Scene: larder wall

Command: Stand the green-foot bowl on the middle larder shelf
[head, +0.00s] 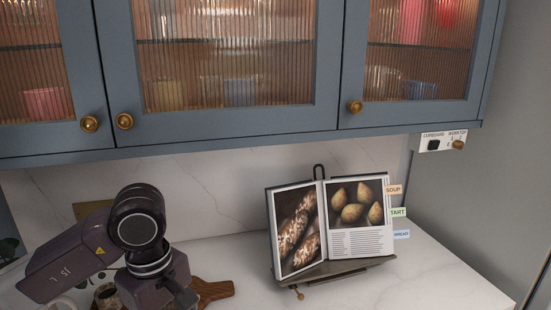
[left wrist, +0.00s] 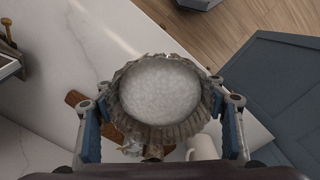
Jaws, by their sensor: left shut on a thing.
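My left gripper (left wrist: 166,104) is shut on a round bowl (left wrist: 160,90) with a ribbed grey-brown rim and a pale, speckled inside. One finger is on each side of it in the left wrist view, and its open top faces the camera. Its foot is hidden, so I cannot see a green colour. In the head view my left arm stands at the lower left, and I cannot make out its fingertips or the bowl there. No shelf shows clearly as the middle larder shelf. Wall cupboards (head: 225,125) have shut ribbed-glass doors with blurred shelves and things behind. My right gripper is not in view.
An open cookbook (head: 355,228) stands on a dark stand on the marble worktop (head: 440,275). A wooden board (head: 214,290) lies beside my left arm. A white mug (left wrist: 205,146) is below the bowl. A switch panel (head: 443,142) hangs under the cupboards' right end.

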